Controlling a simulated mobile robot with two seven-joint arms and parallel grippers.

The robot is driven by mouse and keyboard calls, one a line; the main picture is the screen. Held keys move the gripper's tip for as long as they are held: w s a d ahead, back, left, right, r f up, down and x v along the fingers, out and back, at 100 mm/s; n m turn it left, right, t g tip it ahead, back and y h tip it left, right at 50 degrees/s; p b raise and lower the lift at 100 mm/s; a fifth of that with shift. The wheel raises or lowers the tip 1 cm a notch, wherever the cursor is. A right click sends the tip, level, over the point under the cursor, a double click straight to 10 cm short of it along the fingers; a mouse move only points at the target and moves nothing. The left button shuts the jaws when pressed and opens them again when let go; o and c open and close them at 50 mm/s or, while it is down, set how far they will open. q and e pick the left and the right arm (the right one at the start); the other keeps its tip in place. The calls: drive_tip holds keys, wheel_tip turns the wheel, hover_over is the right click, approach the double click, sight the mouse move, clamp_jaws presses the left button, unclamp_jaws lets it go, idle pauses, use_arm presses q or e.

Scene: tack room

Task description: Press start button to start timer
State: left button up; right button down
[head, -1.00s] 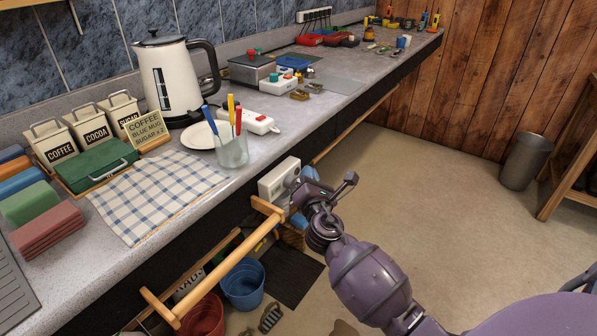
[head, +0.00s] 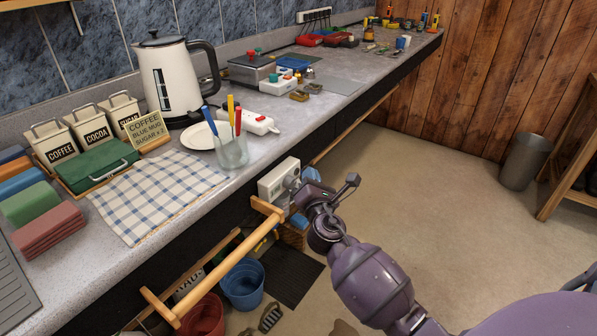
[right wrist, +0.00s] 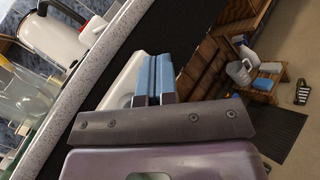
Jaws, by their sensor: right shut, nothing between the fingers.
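A white box (head: 278,179), which looks like the timer, is mounted on the front edge of the counter in the head view. No start button can be made out on it; my gripper covers its right side. My right gripper (head: 296,186) is shut and empty, with its tips at or very near the box's right side; I cannot tell whether they touch. In the right wrist view, its blue-padded fingers (right wrist: 157,78) are together, beside the white box (right wrist: 127,82). My left gripper is not in view.
A wooden rail (head: 215,275) projects just left of my right gripper. Blue (head: 243,284) and red (head: 203,318) buckets stand below. A glass with coloured sticks (head: 231,150) stands near the counter edge above.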

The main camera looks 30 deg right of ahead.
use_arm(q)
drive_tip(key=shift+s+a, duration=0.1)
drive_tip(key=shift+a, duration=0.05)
use_arm(e)
drive_tip(key=shift+s, duration=0.15)
drive_tip(key=shift+d, duration=0.1)
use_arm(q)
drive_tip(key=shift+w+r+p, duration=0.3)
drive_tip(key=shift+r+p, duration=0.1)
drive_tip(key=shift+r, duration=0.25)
use_arm(e)
drive_tip(key=shift+s+d, duration=0.35)
drive_tip(key=shift+s, duration=0.55)
drive_tip(key=shift+s+d, duration=0.4)
drive_tip(key=shift+s, duration=0.55)
drive_tip(key=shift+s+d, duration=0.35)
drive_tip(key=shift+s, duration=0.55)
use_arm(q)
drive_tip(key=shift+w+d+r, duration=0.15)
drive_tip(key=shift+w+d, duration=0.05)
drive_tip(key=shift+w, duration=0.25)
